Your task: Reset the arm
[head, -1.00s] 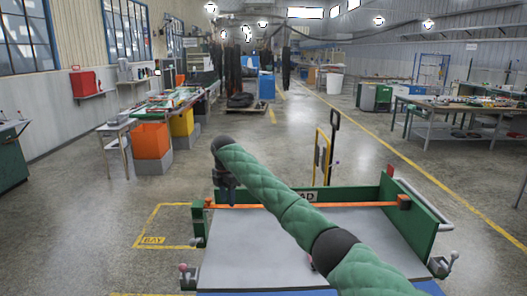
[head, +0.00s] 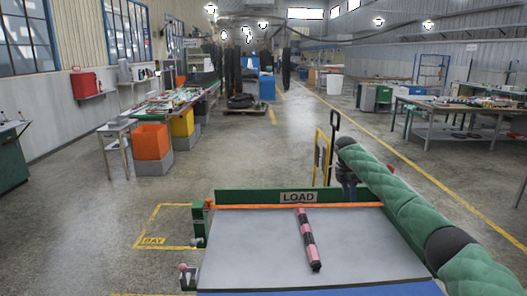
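My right arm, in a green quilted sleeve, comes in from the lower right of the head view. Its dark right gripper (head: 348,182) hangs down from the arm's far end, near the back edge of the load table. It is small and dark, and I cannot tell whether its fingers are open. A pink and black striped hose piece (head: 308,240) lies on the grey top of the load table (head: 250,250), apart from the gripper. My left gripper is not in view.
An orange bar (head: 250,207) and a green board with a LOAD sign (head: 298,197) run along the table's back edge. A yellow-framed stand (head: 321,158) is behind it. Dark hoses (head: 232,72) hang further back.

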